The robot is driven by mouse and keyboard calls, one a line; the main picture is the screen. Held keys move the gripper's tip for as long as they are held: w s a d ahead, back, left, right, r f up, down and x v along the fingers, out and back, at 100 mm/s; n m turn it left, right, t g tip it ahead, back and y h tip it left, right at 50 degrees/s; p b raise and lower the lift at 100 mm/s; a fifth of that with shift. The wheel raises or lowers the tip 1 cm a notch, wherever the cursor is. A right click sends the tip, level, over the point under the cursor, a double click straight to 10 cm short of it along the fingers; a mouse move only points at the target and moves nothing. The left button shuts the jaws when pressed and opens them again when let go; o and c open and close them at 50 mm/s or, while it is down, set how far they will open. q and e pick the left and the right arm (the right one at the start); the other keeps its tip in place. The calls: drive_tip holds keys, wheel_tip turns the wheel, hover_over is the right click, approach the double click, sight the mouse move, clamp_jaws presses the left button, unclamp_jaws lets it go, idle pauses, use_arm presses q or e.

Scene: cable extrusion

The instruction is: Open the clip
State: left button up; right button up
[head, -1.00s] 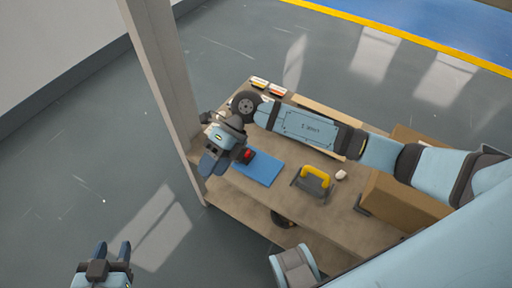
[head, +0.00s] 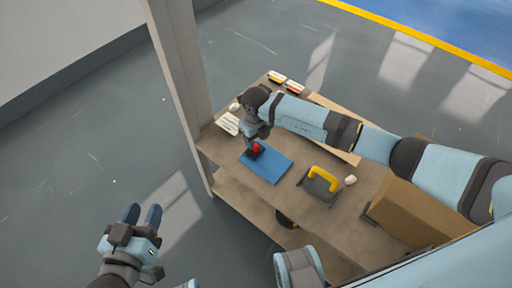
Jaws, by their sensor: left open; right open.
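A small red and dark piece (head: 257,149), perhaps the clip, stands on the blue mat (head: 268,168) on the table. My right gripper (head: 252,146) hangs over the left end of this mat, close to the red piece. I cannot tell whether it touches the piece, and its fingertips are partly hidden. My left gripper (head: 141,212) is open and empty, over the floor left of the table, with its blue fingers pointing up the picture.
A yellow-handled tool with a grey base (head: 321,181) stands right of the mat, beside a small white object (head: 350,180). A cardboard box (head: 410,205) is at the right. A post (head: 178,70) rises at the table's left edge. A white card (head: 228,123) lies near it.

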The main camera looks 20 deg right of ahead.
sight(256, 145)
wheel_tip(256, 145, down, 4)
drive_tip(key=shift+b, duration=0.35)
use_arm(q)
drive_tip(key=shift+w+d+r+t+h, duration=0.2)
drive_tip(key=shift+d+r+t, duration=0.1)
drive_tip(key=shift+r, duration=0.35)
drive_tip(key=shift+w+d+r+t+h, duration=0.1)
drive_tip(key=shift+d+r+t+h, duration=0.15)
drive_tip(key=shift+r, duration=0.4)
use_arm(e)
drive_tip(key=shift+f, duration=0.25)
drive_tip(key=shift+c, duration=0.2)
clamp_jaws()
use_arm(q)
drive_tip(key=shift+s+f, duration=0.1)
